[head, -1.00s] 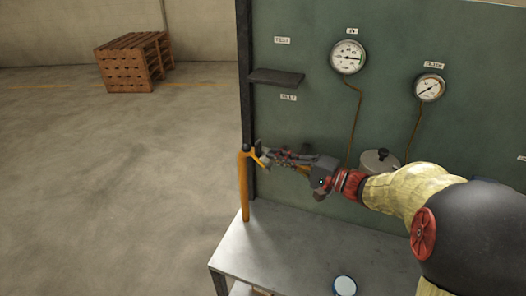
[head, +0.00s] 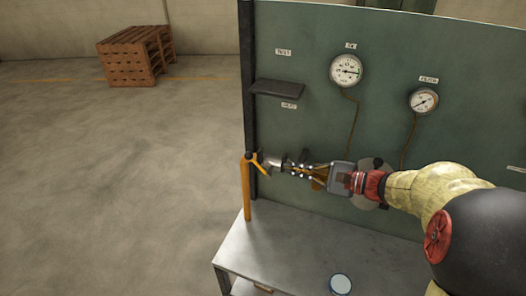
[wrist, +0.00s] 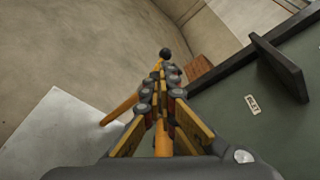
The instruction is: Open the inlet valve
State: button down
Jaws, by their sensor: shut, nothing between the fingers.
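A yellow pipe (head: 247,190) stands upright at the panel's left edge, with a dark round knob (head: 252,157) at its top and a short yellow lever (head: 263,168) slanting down to the right. My gripper (head: 275,163) is just right of them, pointing left, shut and empty. In the wrist view the shut fingers (wrist: 161,82) point toward the dark knob (wrist: 165,53), with the yellow pipe (wrist: 118,110) slanting to their left. Whether the fingers touch the lever cannot be told. An INLET label (head: 289,105) is on the panel above.
A dark shelf (head: 277,89) juts from the green panel (head: 310,50) above my gripper. Two gauges (head: 346,71) (head: 423,101) hang to the right. A grey bench (head: 275,250) below carries a round pale-topped item (head: 341,284). Pallets (head: 135,58) stand far off on open floor.

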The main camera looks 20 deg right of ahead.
notch_tip(320, 180, up, 2)
jog(key=m+g+h+p, duration=0.1)
jog(key=m+p, duration=0.3)
jog(key=m+g+h+p, duration=0.1)
jog(key=m+p, duration=0.2)
jog(key=m, duration=0.3)
send_near(257, 165)
jog(key=w+a+f, duration=0.1)
jog(key=w+a, duration=0.3)
jog(key=a, duration=0.1)
jog(key=shift+w+a+f+h, duration=0.2)
jog(key=shift+h, duration=0.1)
jog(key=shift+w+a+r+p, duration=0.1)
jog(key=shift+r+p, duration=0.05)
jog(key=shift+p, duration=0.35)
